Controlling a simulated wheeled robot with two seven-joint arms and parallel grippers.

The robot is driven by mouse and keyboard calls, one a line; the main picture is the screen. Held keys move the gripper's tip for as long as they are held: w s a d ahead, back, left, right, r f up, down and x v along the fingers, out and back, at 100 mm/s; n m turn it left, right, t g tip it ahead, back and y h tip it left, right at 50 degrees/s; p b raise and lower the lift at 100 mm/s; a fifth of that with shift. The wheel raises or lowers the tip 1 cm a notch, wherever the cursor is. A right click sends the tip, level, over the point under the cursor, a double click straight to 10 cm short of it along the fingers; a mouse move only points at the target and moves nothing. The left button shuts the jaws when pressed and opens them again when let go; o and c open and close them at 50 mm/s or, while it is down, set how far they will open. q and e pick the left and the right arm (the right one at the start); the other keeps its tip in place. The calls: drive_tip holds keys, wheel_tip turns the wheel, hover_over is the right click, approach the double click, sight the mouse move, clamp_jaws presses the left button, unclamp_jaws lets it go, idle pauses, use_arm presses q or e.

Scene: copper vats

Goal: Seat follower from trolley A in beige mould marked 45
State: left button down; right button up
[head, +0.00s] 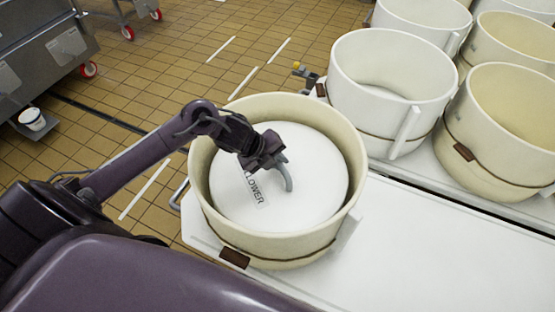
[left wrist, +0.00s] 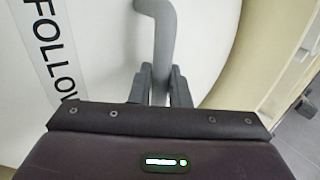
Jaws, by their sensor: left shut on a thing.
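The white round follower (head: 312,163) lies inside the beige mould (head: 274,248), below its rim, with beige wall showing around it. I cannot tell whether it rests on anything beneath. Its label, partly covered in the head view, reads "LOWER"; the left wrist view shows "FOLLOW" on the follower (left wrist: 95,60). My left gripper (head: 270,160) is shut on the follower's grey curved handle (head: 287,178). The handle (left wrist: 160,25) also shows between the fingers in the left wrist view. No number is readable on the mould. My right gripper is not in view.
The mould stands on a white table (head: 440,250), whose right part is bare. A white mould with a handle (head: 388,85) and another beige mould (head: 495,140) stand behind and right. A steel trolley (head: 45,50) and small white tub (head: 32,119) are at the left.

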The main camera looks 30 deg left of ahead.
use_arm(q)
drive_tip(key=shift+w+f+b, duration=0.1)
drive_tip(key=shift+f+b, duration=0.4)
drive_tip(key=shift+b, duration=0.05)
idle(0.9)
